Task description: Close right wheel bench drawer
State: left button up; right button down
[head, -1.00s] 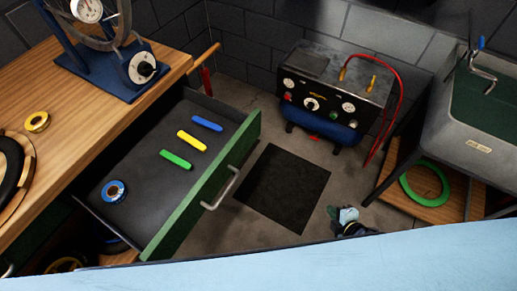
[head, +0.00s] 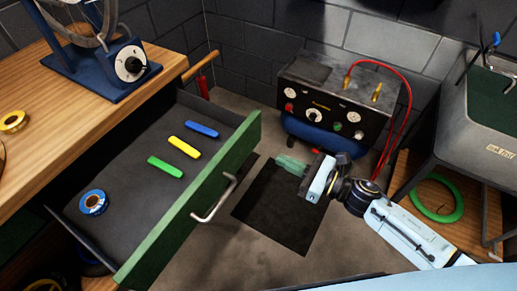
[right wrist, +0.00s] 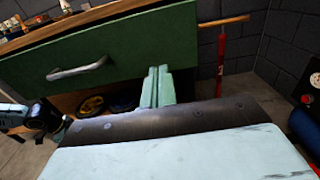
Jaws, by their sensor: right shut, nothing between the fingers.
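The right wheel bench drawer (head: 125,160) is pulled out from the wooden bench. Its green front (head: 178,222) has a metal handle (head: 215,198), also seen in the right wrist view (right wrist: 78,70). In the drawer lie a blue bar (head: 202,130), a yellow bar (head: 184,146), a green bar (head: 165,167) and a blue tape roll (head: 93,202). My right gripper (head: 289,164) is shut and empty, to the right of the drawer front and apart from it. In the right wrist view its fingers (right wrist: 158,88) overlap the drawer front's lower right part. My left gripper's fingers are not seen.
A compressor (head: 335,105) with a red hose stands by the back wall. A sink-like basin (head: 485,140) stands at the right, with a green ring (head: 435,198) on the shelf beneath. A dark mat (head: 275,205) lies on open floor beside the drawer.

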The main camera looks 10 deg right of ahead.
aim_at(248, 144)
jog(key=x, duration=0.8)
jog(key=shift+w+a, duration=0.15)
jog(key=shift+a, duration=0.05)
jog(key=shift+b, duration=0.3)
